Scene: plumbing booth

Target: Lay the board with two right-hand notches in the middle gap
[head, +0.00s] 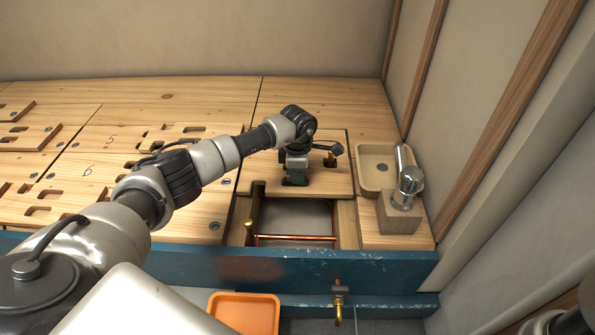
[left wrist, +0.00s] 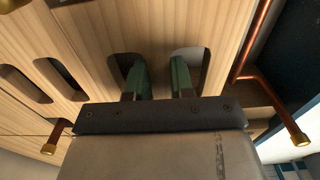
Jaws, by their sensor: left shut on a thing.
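A pale wooden board (head: 325,183) lies at the back of the opening left of the sink. My left gripper (head: 296,178) reaches down onto it. In the left wrist view my green fingers (left wrist: 160,80) stand in two slots of the board (left wrist: 110,30), shut on the wood strip between them. The gripper and wrist hide part of the board, so I cannot make out its notches or whether it is fully seated. In front of it is an open gap (head: 295,218) with a copper pipe (head: 295,238) across it.
A small basin (head: 372,178) and a chrome tap on a wooden block (head: 400,215) stand close on the right. Slotted boards (head: 30,137) lie on the numbered wooden deck at left. A blue beam (head: 200,265) runs along the front, with an orange tray (head: 245,312) below.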

